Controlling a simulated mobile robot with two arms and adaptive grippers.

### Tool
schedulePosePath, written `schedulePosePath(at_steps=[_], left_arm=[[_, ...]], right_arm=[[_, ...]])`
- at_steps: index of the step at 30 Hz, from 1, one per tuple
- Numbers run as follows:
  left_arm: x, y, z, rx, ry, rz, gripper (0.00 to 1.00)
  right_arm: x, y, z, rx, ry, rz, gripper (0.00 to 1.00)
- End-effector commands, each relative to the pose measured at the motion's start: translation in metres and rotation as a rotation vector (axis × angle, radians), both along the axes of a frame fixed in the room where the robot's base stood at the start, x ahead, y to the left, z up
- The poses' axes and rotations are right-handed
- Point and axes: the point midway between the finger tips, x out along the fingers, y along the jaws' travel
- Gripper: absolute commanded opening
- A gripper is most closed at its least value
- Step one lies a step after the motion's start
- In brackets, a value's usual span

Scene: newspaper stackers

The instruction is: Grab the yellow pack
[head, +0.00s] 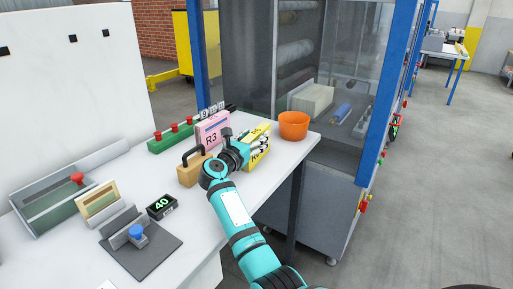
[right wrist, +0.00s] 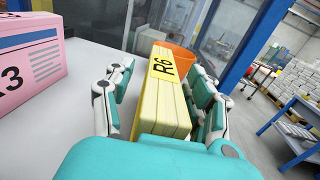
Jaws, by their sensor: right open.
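The yellow pack (head: 260,133) stands upright on the white table near its right end, partly hidden by my right gripper in the head view. In the right wrist view the yellow pack (right wrist: 165,95) shows a label reading R6 and sits between the two fingers. My right gripper (head: 258,146) is open around the pack, with one finger on each side. In the right wrist view the fingers (right wrist: 160,98) stand apart, with a gap at the left one. My left gripper is not in view.
A pink pack (head: 212,131) marked R3 stands left of the yellow pack, with a tan handled block (head: 191,170) in front. An orange bowl (head: 294,125) stands just beyond it. A blue-framed machine (head: 372,110) rises behind the table.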

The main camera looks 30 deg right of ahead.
Motion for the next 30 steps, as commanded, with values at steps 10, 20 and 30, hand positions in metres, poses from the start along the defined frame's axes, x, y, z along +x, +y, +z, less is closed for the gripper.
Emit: schedulePosePath(at_steps=[10, 20, 30], left_arm=[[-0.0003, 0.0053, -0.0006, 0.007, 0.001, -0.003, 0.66], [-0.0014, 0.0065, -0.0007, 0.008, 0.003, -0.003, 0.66], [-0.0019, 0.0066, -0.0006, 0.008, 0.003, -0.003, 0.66]], right_arm=[[0.0022, -0.0036, -0.0001, 0.001, 0.000, 0.001, 0.49], [0.0022, -0.0034, -0.0002, 0.001, 0.000, 0.001, 0.06], [0.0023, -0.0032, 0.0014, -0.001, -0.002, 0.001, 0.00]])
